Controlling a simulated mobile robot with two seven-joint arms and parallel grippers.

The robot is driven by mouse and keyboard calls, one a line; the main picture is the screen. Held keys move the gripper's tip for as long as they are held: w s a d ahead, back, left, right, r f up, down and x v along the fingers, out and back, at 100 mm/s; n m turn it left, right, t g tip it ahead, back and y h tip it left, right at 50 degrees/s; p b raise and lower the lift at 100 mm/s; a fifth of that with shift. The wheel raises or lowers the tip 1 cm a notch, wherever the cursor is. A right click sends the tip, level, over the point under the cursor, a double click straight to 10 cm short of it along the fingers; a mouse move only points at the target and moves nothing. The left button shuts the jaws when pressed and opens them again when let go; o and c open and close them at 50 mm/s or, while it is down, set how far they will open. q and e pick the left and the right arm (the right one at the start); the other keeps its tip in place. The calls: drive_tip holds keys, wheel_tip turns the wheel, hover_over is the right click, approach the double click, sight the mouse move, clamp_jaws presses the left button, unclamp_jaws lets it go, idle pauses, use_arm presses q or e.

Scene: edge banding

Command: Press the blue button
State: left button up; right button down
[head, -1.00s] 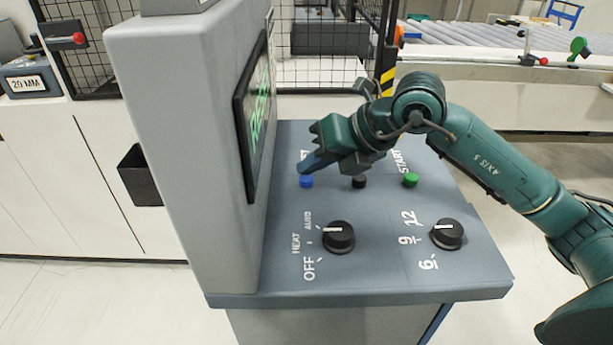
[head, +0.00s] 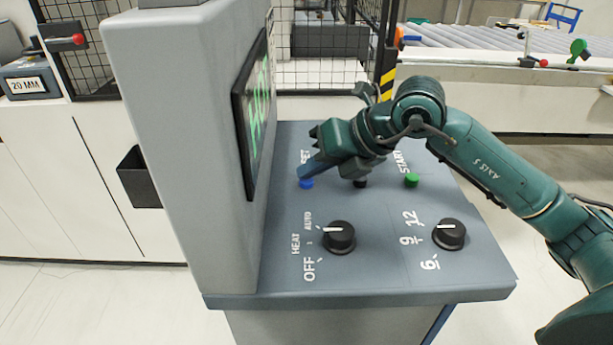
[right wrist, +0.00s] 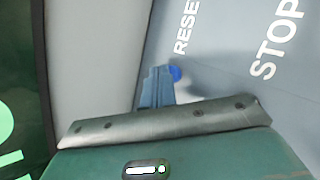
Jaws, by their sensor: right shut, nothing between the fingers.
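The blue button (head: 306,183) stands on the grey sloped panel (head: 380,275), at the far left of a row with a black button (head: 360,183) and a green button (head: 411,180). My right gripper (head: 305,174) is shut and empty, with its blue fingertips right over the blue button. In the right wrist view the fingertips (right wrist: 158,88) partly cover the blue button (right wrist: 175,73), which shows at their right beside the word RESET. I cannot tell whether the tips touch it. My left gripper is not in view.
A tall grey housing (head: 170,150) with a screen (head: 257,115) rises close to the left of the fingers. Two black knobs (head: 339,237) (head: 449,234) sit nearer on the panel. A roller conveyor (head: 500,40) is behind.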

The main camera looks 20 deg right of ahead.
sight(313, 182)
drive_tip(key=shift+r, duration=0.1)
drive_tip(key=shift+r+p, duration=0.55)
drive_tip(key=shift+r, duration=0.2)
drive_tip(key=shift+r, duration=0.1)
drive_tip(key=shift+r+p, duration=1.7)
drive_tip(key=shift+r, duration=0.8)
drive_tip(key=shift+f, duration=0.1)
drive_tip(key=shift+s, duration=0.1)
